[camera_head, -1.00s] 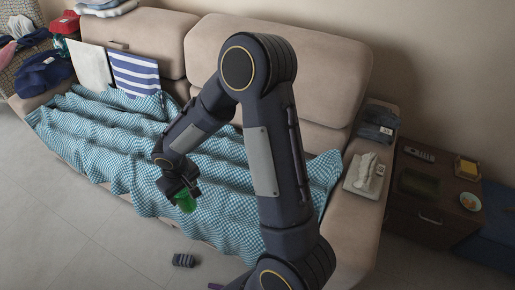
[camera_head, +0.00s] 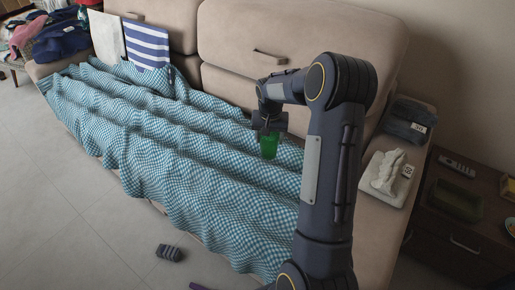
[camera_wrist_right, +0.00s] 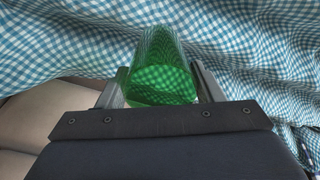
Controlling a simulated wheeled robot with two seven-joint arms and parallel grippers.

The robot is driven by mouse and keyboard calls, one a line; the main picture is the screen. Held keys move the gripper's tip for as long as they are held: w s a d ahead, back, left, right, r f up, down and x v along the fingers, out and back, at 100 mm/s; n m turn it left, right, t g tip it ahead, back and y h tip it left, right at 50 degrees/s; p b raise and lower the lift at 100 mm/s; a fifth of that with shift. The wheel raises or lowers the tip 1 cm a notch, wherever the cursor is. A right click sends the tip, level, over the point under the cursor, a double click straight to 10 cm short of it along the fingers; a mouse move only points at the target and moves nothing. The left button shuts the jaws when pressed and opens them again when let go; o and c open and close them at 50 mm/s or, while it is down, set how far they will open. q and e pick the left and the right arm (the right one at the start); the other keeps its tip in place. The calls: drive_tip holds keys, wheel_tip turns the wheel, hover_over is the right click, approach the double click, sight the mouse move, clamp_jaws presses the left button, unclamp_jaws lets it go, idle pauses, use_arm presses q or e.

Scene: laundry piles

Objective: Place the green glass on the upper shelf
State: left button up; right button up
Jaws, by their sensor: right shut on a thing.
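The green glass (camera_head: 269,147) is see-through and hangs below my right gripper (camera_head: 268,132), over the checked cloth on the sofa. In the right wrist view the green glass (camera_wrist_right: 162,70) sits between the two fingers of my right gripper (camera_wrist_right: 161,92), which is shut on it. The blue-and-white cloth shows through the glass. My left gripper is not in view. No upper shelf can be made out in these frames.
The checked blanket (camera_head: 180,150) covers the sofa (camera_head: 300,45) seat. Folded clothes (camera_head: 408,120) and a white folded item (camera_head: 388,178) lie on the right armrest. A dark side table (camera_head: 470,215) stands at the right. A dark rolled item (camera_head: 169,252) lies on the floor.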

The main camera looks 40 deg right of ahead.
drive_tip(key=shift+w+d+f+b, duration=0.45)
drive_tip(key=shift+w+d+f, duration=0.4)
drive_tip(key=shift+d+f, duration=1.35)
drive_tip(key=shift+w+d+f+b, duration=0.5)
drive_tip(key=shift+w+d+f, duration=0.4)
drive_tip(key=shift+d+f, duration=1.3)
drive_tip(key=shift+w+d+f+b, duration=0.45)
drive_tip(key=shift+w+d+f, duration=0.4)
drive_tip(key=shift+d+f, duration=1.3)
drive_tip(key=shift+f, duration=0.1)
drive_tip(key=o, duration=1.1)
